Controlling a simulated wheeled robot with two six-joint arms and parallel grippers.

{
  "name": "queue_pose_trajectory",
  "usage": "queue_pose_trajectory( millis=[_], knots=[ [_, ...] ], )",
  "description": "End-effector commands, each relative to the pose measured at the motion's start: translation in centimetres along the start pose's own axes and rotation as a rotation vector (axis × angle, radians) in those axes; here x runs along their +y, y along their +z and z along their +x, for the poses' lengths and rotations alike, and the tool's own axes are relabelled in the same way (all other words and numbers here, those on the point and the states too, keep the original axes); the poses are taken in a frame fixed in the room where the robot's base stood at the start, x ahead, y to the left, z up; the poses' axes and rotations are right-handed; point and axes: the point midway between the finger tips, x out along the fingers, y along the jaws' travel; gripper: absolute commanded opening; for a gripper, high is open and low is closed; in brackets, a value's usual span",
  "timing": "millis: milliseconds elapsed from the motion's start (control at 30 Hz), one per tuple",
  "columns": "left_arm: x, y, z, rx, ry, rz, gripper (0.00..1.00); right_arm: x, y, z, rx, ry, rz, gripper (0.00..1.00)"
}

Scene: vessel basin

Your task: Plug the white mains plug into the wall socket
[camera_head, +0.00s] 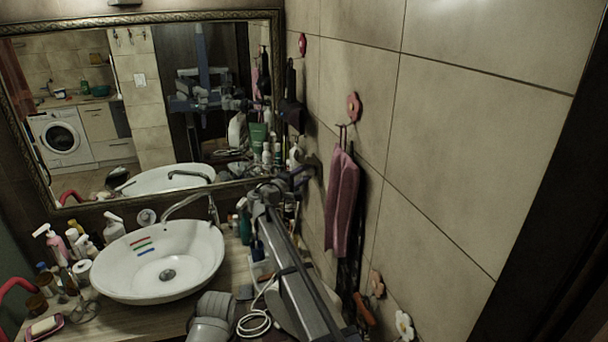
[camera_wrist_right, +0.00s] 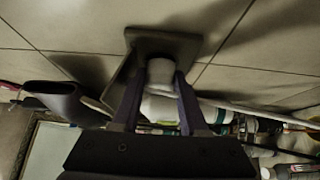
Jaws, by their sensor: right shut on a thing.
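In the right wrist view the white mains plug (camera_wrist_right: 161,73) sits between the two fingers of my right gripper (camera_wrist_right: 158,88), which is shut on it. The plug is against or just in front of the dark square wall socket (camera_wrist_right: 150,42) on the tiled wall. Its pins and the socket's holes are hidden, so I cannot tell whether it is inserted. In the head view my right gripper (camera_head: 292,182) is at the wall beside the mirror, with the arm hiding much of it. My left gripper is not in view.
A white basin (camera_head: 160,262) stands on the counter, with bottles around it. A white cable (camera_head: 254,322) lies coiled at the counter's front. A pink towel (camera_head: 342,205) hangs on the wall right of my arm. A large mirror (camera_head: 150,110) fills the back wall.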

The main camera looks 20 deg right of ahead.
Motion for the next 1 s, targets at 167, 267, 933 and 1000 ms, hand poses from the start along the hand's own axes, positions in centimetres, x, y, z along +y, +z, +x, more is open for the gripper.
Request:
queue_pose_trajectory(
  millis=[167,267,933,1000],
  knots=[
    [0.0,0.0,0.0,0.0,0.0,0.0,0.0,0.01,0.22,0.31,0.0,0.0,0.0,0.0],
    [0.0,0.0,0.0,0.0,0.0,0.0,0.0,0.01,0.33,0.48,0.0,0.0,0.0,0.0],
    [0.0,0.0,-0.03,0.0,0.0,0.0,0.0,0.12,0.32,0.4,0.001,0.004,-0.003,0.78],
    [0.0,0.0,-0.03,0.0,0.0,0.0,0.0,0.13,0.32,0.02,0.002,0.004,-0.003,0.78]
  ],
)
